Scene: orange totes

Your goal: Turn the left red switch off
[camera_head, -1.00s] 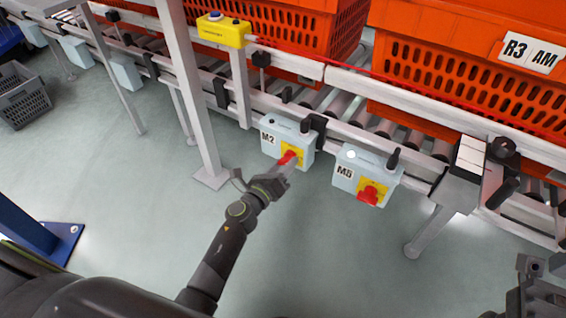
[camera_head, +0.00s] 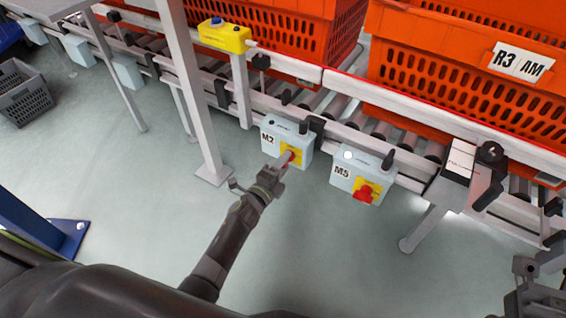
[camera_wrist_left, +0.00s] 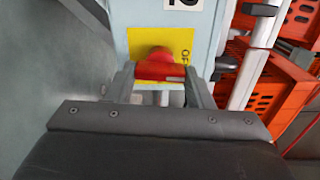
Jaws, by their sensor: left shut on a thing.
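The left red switch (camera_head: 286,158) sits on a yellow plate on the pale blue M2 box (camera_head: 275,144), which hangs on the conveyor rail. In the left wrist view the red knob (camera_wrist_left: 160,66) lies crosswise on the yellow plate, with "OFF" lettering at its right. My left gripper (camera_head: 281,163) is shut on this knob; its fingers stand on either side of it in the left wrist view (camera_wrist_left: 160,86). The fingers partly hide the knob in the head view. A dark part of my right arm shows at the bottom right; its jaws are not clear.
The M5 box (camera_head: 343,172) with its own red switch (camera_head: 364,193) hangs just right of M2. Orange totes (camera_head: 440,85) stand on the roller conveyor behind. A grey post (camera_head: 195,100) stands left of M2. The floor in front is clear.

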